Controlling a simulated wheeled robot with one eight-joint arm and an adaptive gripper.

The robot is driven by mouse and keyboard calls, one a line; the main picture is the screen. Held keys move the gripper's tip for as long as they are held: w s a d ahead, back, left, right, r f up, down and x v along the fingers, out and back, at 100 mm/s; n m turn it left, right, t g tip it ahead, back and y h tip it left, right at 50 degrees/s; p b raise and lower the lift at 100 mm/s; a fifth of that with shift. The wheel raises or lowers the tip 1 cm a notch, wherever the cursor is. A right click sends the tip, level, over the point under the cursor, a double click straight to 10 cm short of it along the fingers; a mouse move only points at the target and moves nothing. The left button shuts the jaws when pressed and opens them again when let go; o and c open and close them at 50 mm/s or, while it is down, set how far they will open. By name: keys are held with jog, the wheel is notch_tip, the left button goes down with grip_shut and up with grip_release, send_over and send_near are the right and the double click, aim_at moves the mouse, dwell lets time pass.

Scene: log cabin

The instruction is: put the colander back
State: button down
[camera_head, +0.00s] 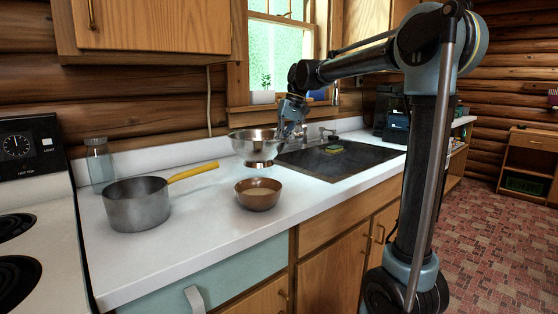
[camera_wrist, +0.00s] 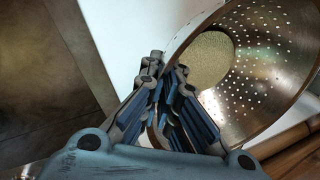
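The metal colander (camera_head: 254,142) is held in the air above the counter, over a small brown bowl (camera_head: 258,201). Its perforated inside fills the right of the wrist view (camera_wrist: 275,65). A tan, grainy-looking round patch shows inside it; I cannot tell whether it is food. My gripper (camera_head: 288,124) is at the colander's right rim in the head view. In the wrist view its fingers (camera_wrist: 167,74) are closed together at the rim; the exact contact is partly hidden by the fingers.
A grey saucepan (camera_head: 137,209) with a yellow handle stands left of the bowl, near a glass jar (camera_head: 99,165) and the stove (camera_head: 38,235). The dark sink (camera_head: 340,164), holding a sponge (camera_head: 334,149), is at right. White counter (camera_head: 200,240) is clear in front.

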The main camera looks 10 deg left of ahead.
jog(key=shift+d+x, duration=0.25)
jog(key=shift+x, duration=0.95)
jog(key=shift+d+x, duration=0.2)
jog(key=shift+x, duration=1)
jog(key=shift+w+f, duration=0.2)
jog(key=shift+f, duration=0.05)
jog(key=c, duration=1.8)
grip_release()
jog(key=shift+r, duration=0.15)
jog(key=v, duration=1.2)
jog(key=s+d+f+m+t, duration=0.1)
jog(key=s+d+f, duration=0.2)
jog(key=d, duration=0.2)
jog(key=s+d+f, duration=0.3)
jog(key=s+d, duration=0.1)
jog(key=d, duration=0.2)
jog(key=s+d+f+m+t+h, duration=0.1)
jog(key=s+d+f+m, duration=0.1)
jog(key=s+d+f, duration=0.7)
jog(key=s+d+f+m+t+h, duration=0.1)
jog(key=s+d+f+m+h, duration=0.1)
jog(key=s+d+f, duration=0.8)
jog(key=s+f, duration=0.3)
jog(key=f, duration=0.6)
jog(key=shift+s+d+t, duration=0.15)
jog(key=shift+s+t, duration=0.05)
jog(key=shift+t, duration=0.2)
